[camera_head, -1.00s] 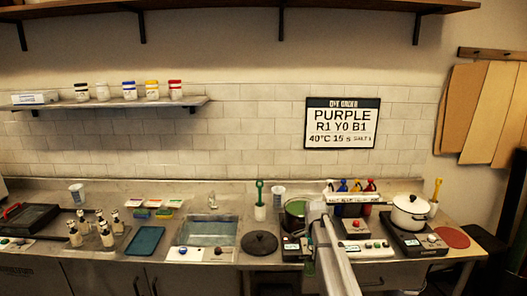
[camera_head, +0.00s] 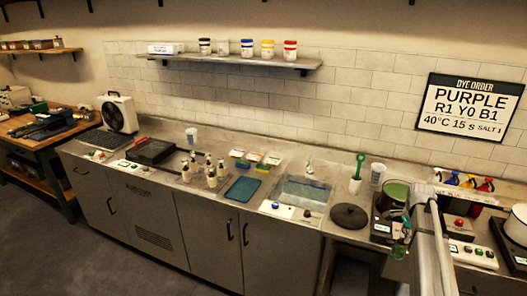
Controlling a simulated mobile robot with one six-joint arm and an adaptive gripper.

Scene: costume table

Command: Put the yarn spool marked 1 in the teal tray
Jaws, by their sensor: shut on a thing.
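The teal tray (camera_head: 242,188) lies flat on the steel counter, left of the sink, and its top looks bare. Several pale spools or bottles with dark tops (camera_head: 211,177) stand left of it; no number can be read on them. My gripper (camera_head: 399,247) is at the front of the counter on the right, beside the green pot and well right of the teal tray. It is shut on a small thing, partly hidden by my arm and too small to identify.
The sink (camera_head: 302,193) and a dark round lid (camera_head: 349,215) lie between my gripper and the teal tray. A green-handled brush (camera_head: 357,168) stands upright behind the lid. A shelf (camera_head: 235,62) hangs above.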

